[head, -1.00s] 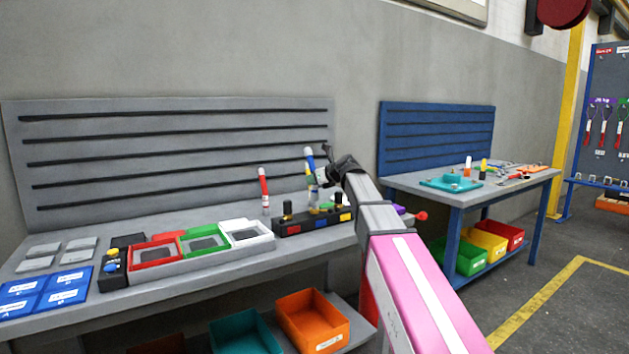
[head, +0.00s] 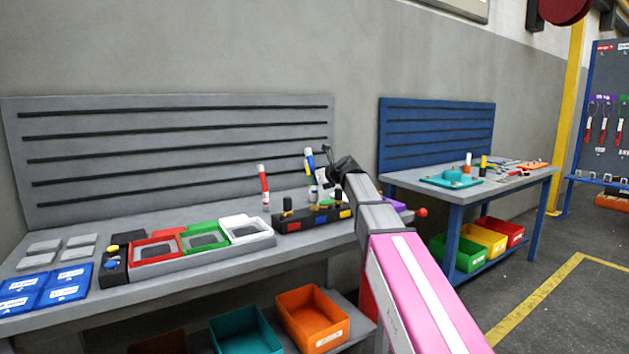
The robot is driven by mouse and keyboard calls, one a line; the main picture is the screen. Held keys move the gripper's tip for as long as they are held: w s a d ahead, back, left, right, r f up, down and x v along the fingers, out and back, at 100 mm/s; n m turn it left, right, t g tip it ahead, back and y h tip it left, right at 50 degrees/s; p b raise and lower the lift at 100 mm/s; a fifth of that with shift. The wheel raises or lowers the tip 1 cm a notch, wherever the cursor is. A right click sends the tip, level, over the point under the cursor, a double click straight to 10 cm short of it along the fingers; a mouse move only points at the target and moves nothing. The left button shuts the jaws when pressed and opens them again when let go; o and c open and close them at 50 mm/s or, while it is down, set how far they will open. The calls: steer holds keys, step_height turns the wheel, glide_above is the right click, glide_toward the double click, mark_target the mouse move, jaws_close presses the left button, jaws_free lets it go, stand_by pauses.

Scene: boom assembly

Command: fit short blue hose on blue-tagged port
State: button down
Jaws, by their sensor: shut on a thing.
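The short blue hose (head: 309,158), blue with a white band, stands upright above the black port block (head: 305,227) on the grey bench. My gripper (head: 318,175) comes in from the right and is shut on the hose. The block has a red, a blue and a yellow tag on its front; the blue tag (head: 318,220) is the middle one. The hose is roughly above the blue-tagged port (head: 314,196). My gripper partly covers the hose's lower end, and I cannot tell whether it touches the port.
A red hose (head: 264,184) stands upright behind the block's left end. Red, green and white trays (head: 204,241) are left of the block. A purple part with a red knob (head: 421,213) is right of my arm. A slotted grey panel (head: 180,122) stands behind.

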steer(key=shift+f, duration=0.75)
stand_by(0.6)
steer(key=c, duration=0.8)
jaws_free()
steer(key=shift+s+d, duration=0.1)
